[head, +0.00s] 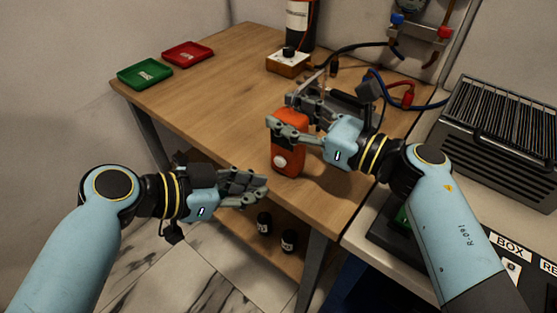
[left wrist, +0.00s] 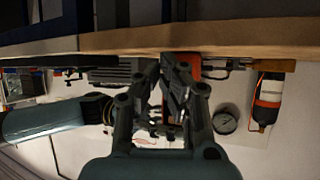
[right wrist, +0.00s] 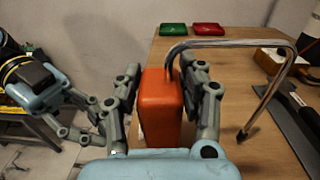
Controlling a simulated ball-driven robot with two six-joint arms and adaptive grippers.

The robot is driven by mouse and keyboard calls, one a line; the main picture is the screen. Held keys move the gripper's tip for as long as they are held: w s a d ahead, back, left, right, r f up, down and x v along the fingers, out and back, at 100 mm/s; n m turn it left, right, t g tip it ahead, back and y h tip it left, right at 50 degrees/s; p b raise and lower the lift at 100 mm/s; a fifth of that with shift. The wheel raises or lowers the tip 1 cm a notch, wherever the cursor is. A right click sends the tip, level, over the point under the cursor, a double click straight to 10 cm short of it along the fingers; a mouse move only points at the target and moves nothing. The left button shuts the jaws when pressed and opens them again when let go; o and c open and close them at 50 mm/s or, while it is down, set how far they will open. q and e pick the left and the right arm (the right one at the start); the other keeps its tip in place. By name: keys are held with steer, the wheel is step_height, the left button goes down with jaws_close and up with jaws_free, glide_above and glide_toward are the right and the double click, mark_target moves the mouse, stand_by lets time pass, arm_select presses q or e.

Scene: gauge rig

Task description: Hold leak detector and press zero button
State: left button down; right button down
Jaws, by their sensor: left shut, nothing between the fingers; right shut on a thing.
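The orange leak detector (head: 288,148) stands upright near the front edge of the wooden table. A round white button (head: 280,161) shows on its front face. My right gripper (head: 283,118) is shut on the detector, with a finger on each side in the right wrist view (right wrist: 166,98). A bent metal tube rises by the detector's top there. My left gripper (head: 264,187) is shut and empty, left of and below the detector, in front of the table edge. In the left wrist view its fingers (left wrist: 172,62) are together, and part of the detector (left wrist: 190,62) shows behind them.
Green (head: 145,73) and red (head: 188,54) trays lie at the table's far left. A wooden block with a black knob (head: 289,62) stands at the back. A slatted grey unit (head: 503,135) is at right. Dark bottles (head: 264,223) stand on the lower shelf. The table's left middle is clear.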

arm_select(q)
steer(key=shift+w+d, duration=0.65)
steer(key=shift+w, duration=0.35)
steer(key=shift+w+d, duration=0.1)
steer(key=shift+w, duration=0.05)
stand_by(0.7)
steer(key=shift+w+d, duration=0.1)
steer(key=shift+w, duration=0.1)
steer(key=shift+w+d, duration=0.25)
steer(key=shift+w, duration=0.15)
stand_by(0.6)
steer(key=shift+s, duration=0.1)
steer(key=shift+s+a, duration=0.45)
steer(key=shift+s, duration=0.2)
steer(key=s+a, duration=0.1)
steer(key=s, duration=0.1)
steer(key=s+a, duration=0.1)
steer(key=s, duration=0.1)
steer(key=shift+s+a, duration=0.1)
steer(key=shift+a, duration=0.25)
